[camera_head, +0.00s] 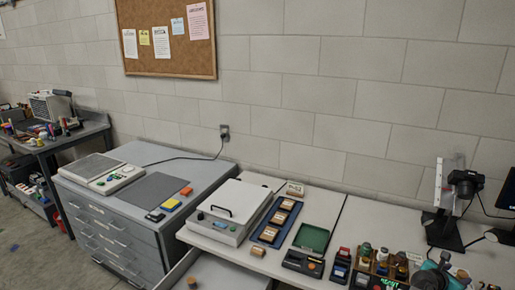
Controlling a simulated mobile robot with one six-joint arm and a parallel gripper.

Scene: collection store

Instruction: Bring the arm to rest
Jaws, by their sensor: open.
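My gripper and arm do not show in the head camera view, so their pose cannot be seen. The view takes in a grey drawer cabinet (105,222) at left and a long pale workbench (222,255) running to the right along the wall.
On the workbench are a white lidded device (232,205), a blue tray (262,233) of several small boxes, a green tray (311,238) and bottles (382,254). A black camera (465,184) on a stand is at right. A cluttered bench (75,135) stands far left. Some floor (35,245) is clear.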

